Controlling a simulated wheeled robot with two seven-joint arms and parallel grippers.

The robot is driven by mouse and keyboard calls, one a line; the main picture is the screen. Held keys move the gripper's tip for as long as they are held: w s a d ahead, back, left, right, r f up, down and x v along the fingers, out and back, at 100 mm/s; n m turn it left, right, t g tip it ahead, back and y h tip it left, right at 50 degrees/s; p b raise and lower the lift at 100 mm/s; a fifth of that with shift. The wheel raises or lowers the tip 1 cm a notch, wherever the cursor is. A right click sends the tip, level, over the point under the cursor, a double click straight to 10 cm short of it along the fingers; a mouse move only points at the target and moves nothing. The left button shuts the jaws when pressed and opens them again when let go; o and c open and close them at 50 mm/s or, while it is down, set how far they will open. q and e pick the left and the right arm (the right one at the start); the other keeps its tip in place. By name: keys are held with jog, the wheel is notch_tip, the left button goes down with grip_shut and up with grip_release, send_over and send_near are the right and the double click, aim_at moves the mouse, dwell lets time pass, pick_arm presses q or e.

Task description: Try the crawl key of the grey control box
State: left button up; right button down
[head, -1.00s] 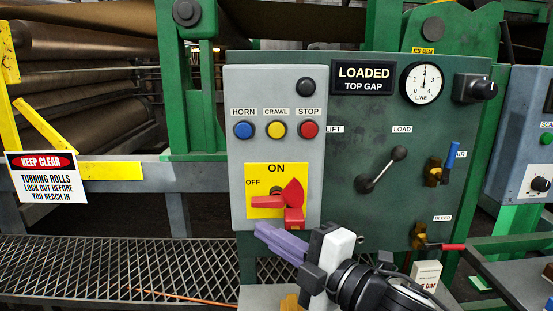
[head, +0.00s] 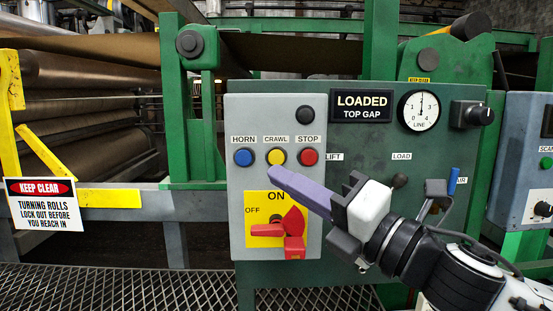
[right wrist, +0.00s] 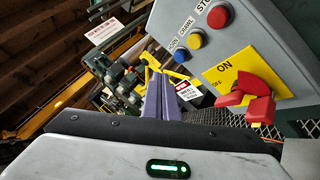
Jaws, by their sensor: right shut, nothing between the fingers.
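The grey control box (head: 276,182) faces me in the head view, with a row of blue HORN (head: 243,157), yellow CRAWL (head: 277,157) and red STOP (head: 309,157) buttons. My right gripper (head: 276,174) is shut and empty, its purple fingertips just below the yellow CRAWL button; whether they touch the box I cannot tell. In the right wrist view the shut fingers (right wrist: 158,92) point past the box's left side, and the yellow button (right wrist: 194,39) shows up and to the right of them. My left gripper is not in view.
A red switch handle (head: 292,222) sits on the yellow ON/OFF plate (head: 257,208) under the buttons. A green panel (head: 350,140) with gauge (head: 419,110) and levers stands to the right. Large rolls (head: 90,70) and a KEEP CLEAR sign (head: 42,204) are at left.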

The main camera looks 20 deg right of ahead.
aim_at(276, 157)
jog(key=w, duration=0.2)
jog(key=w+d+p, duration=0.1)
jog(key=w, duration=0.2)
jog(key=w+d, duration=0.1)
jog(key=w, duration=0.1)
jog(key=shift+w+d, duration=0.1)
jog(key=shift+w, duration=0.25)
dwell(0.5)
jog(key=shift+w+p, duration=0.1)
jog(key=shift+p, duration=0.25)
dwell(0.9)
jog(key=shift+w+d, duration=0.15)
jog(key=shift+w, duration=0.15)
